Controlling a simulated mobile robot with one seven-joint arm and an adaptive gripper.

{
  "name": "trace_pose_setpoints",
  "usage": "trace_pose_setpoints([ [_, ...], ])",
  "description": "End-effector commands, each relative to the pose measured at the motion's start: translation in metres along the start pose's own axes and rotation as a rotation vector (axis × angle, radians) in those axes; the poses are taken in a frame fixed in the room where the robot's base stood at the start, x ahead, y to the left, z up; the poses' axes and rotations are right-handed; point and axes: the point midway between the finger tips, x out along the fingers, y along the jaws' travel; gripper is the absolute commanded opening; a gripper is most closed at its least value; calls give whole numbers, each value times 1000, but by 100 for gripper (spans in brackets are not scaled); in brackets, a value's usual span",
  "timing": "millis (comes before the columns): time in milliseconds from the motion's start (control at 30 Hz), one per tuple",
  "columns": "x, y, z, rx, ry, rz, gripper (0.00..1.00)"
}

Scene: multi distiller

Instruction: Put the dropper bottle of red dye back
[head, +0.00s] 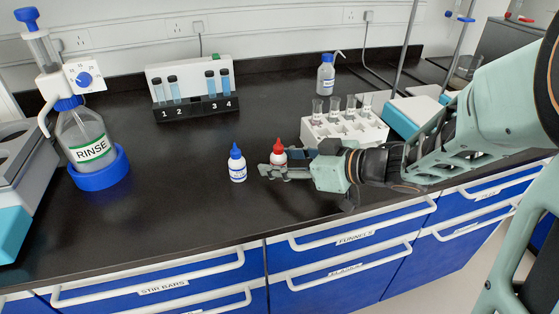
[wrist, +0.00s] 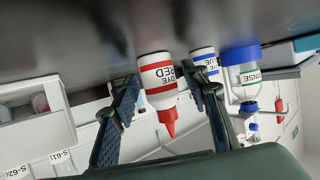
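The red dye dropper bottle (head: 279,157) is white with a red cap and stands upright on the black bench. In the wrist view, which is upside down, the red dye bottle (wrist: 158,80) is between my two fingers, with a small gap visible on each side. My gripper (head: 277,171) is low over the bench, its fingers open around the bottle; it also shows in the wrist view (wrist: 160,88). In the head view the fingers hide the bottle's lower part. A blue-capped dye bottle (head: 237,166) stands just left of it, also seen behind the right finger (wrist: 206,62).
A white rack with tubes (head: 345,130) stands behind my gripper. A numbered vial rack (head: 190,105) and a small blue-capped bottle (head: 326,77) are farther back. A RINSE bottle (head: 85,140) in a blue ring stands at left. The bench is clear between it and the dye bottles.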

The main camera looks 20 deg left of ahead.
Motion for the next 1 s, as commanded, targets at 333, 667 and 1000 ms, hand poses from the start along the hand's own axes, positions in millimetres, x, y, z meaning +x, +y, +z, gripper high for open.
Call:
trace_pose_setpoints([
  [333,-13,1,-5,2,0,4,42],
  [667,-83,1,-6,2,0,5,42],
  [1000,-120,0,-4,1,0,0,42],
])
